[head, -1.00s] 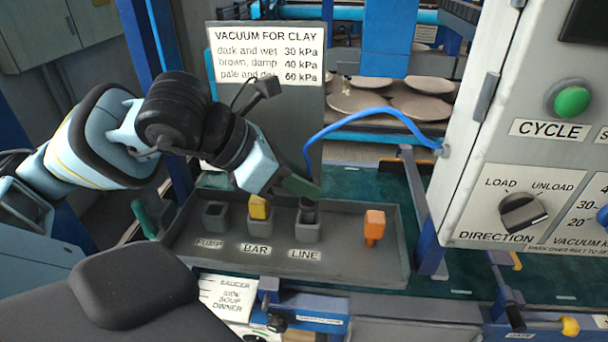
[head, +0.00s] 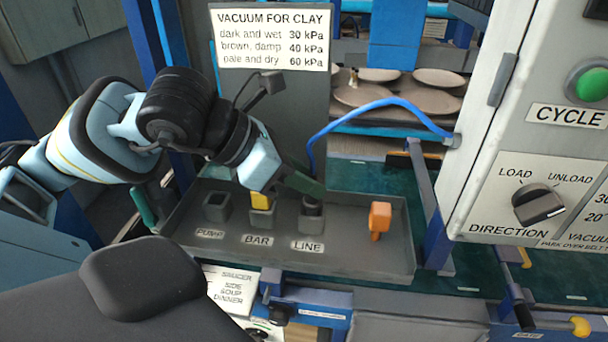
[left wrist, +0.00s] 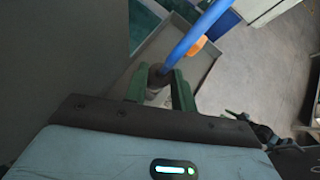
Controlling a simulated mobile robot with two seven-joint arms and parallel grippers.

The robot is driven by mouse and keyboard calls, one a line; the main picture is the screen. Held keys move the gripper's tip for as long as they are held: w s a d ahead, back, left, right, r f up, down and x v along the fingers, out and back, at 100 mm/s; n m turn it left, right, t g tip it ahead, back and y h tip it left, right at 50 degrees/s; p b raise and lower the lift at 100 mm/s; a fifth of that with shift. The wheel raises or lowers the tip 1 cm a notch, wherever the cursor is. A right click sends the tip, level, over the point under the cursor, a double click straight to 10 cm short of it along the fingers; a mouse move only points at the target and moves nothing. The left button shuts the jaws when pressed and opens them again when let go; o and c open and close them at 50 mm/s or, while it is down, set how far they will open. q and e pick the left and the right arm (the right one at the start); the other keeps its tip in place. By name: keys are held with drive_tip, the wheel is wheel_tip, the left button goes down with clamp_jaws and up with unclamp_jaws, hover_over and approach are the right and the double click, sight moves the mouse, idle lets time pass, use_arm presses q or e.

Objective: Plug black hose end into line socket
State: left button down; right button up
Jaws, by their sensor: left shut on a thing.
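My left gripper (head: 308,188) is shut on the black hose end, directly over the socket labelled LINE (head: 311,224) in the head view. The black hose end (head: 311,208) shows below the fingers, at the mouth of that socket; how deep it sits is hard to tell. In the left wrist view the black hose end (left wrist: 158,76) is between the two green fingers (left wrist: 160,92). The blue hose (head: 375,103) rises from it and arcs right to the cabinet. My right gripper is not in view.
A yellow plug (head: 262,200) stands in the BAR socket, close to my left gripper. The PUMP socket (head: 216,208) looks empty. An orange piece (head: 379,218) stands at the right of the grey tray (head: 350,262). The sign panel (head: 270,100) rises behind.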

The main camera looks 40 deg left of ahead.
use_arm(q)
drive_tip(key=shift+f, duration=0.5)
idle(0.4)
drive_tip(key=c, duration=1.1)
unclamp_jaws()
